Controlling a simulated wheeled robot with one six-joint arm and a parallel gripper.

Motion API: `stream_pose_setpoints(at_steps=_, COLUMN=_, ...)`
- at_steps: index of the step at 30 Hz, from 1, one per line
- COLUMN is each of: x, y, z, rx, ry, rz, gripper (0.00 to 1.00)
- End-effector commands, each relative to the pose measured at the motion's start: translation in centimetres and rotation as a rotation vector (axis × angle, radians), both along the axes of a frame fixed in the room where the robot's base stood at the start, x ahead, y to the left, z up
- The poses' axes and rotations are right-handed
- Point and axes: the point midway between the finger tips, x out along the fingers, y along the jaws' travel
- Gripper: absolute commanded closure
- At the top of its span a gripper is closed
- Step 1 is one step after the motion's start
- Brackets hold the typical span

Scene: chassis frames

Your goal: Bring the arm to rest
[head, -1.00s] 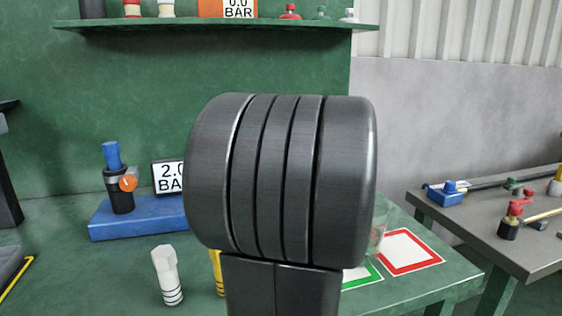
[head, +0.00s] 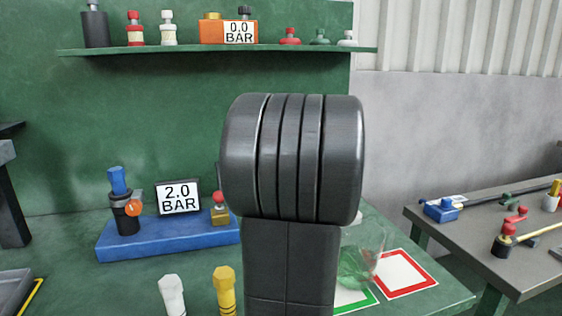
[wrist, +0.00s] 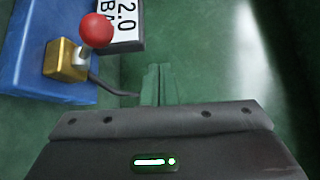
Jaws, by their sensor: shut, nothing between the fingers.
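My gripper (wrist: 158,86) shows in the wrist view as two narrow fingers close together beyond its dark body. It is shut and empty, pointing towards the green surface. In the wrist view a brass block with a red ball knob (wrist: 97,30) on a blue base (wrist: 25,60) lies to the left of the fingers, apart from them. In the head view my dark arm stands upright in the middle and hides the gripper and part of the bench (head: 60,285).
A 2.0 BAR display (head: 178,197) and a blue-capped regulator (head: 124,205) are at left. White (head: 172,295) and yellow (head: 224,290) bolt-like pieces stand in front. A clear container (head: 362,265) is by a red-framed card (head: 403,275). A shelf (head: 200,49) is above; a grey table (head: 480,240) at right.

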Motion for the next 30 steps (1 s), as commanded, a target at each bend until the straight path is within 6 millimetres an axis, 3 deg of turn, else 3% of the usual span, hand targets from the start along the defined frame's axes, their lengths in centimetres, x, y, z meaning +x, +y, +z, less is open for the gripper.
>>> stream_pose_setpoints(at_steps=30, x=2.4, y=0.9, z=-2.4, rx=-0.129, ry=0.421, rz=0.003, gripper=1.0)
